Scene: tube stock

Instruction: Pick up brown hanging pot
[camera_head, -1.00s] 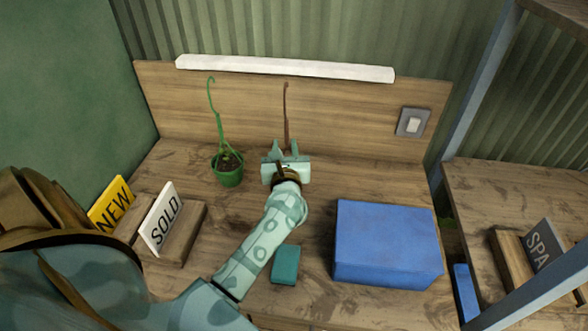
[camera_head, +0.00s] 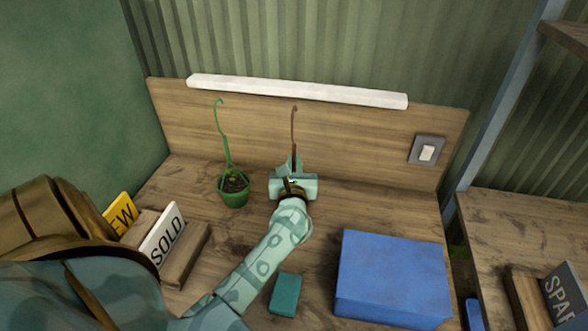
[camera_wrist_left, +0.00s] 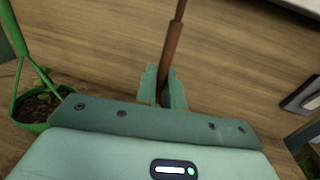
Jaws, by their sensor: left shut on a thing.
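The brown hanging pot shows only as its thin brown hook stem (camera_head: 294,135), which stands upright in front of the wooden back panel. Its bowl is hidden behind my left gripper and hand. My left gripper (camera_head: 294,162) reaches in over the bench and is shut on the brown stem. In the left wrist view the brown stem (camera_wrist_left: 171,50) runs down between the two fingers (camera_wrist_left: 162,88), which close on it. My right gripper is in neither view.
A green hanging pot (camera_head: 233,197) with a plant stands just left of my left gripper. A blue box (camera_head: 392,275), a small teal block (camera_head: 285,294) and a SOLD sign (camera_head: 163,235) are on the bench (camera_head: 240,248). A white bar (camera_head: 297,91) tops the back panel.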

